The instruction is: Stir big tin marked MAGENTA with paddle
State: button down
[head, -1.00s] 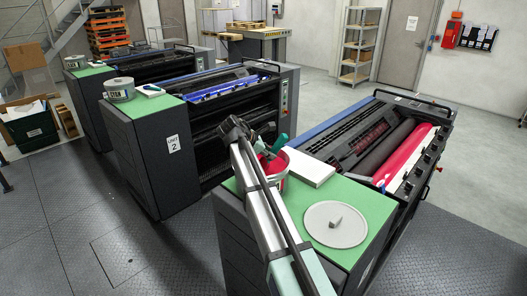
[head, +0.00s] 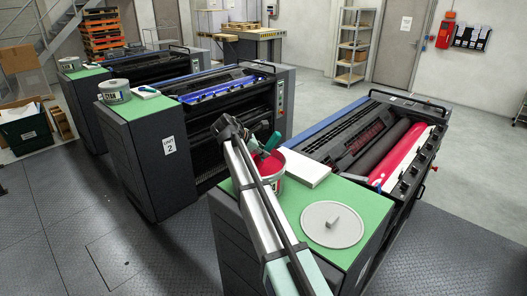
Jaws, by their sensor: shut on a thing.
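The big tin (head: 279,186) stands open on the green top of the nearest press unit, with red-magenta ink (head: 276,164) inside. Its label is too small and covered to read. My arm crosses in front of its left side. My gripper (head: 257,147) is above the tin's back left rim, small and partly hidden by the arm. It is shut on the paddle (head: 271,142), whose teal handle shows tilted above the tin. The paddle's lower end is hard to make out, so I cannot tell how deep it is in the ink.
A round grey lid (head: 333,224) with a knob lies on the green top (head: 295,236) in front of the tin. A white block or pad (head: 307,169) lies right of the tin. Another tin (head: 115,91) stands on Unit 2 behind. Ink rollers (head: 402,150) lie to the right.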

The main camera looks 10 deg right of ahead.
notch_tip(320, 180, up, 12)
jog(key=shift+f, duration=0.2)
dwell(0.8)
dwell(0.5)
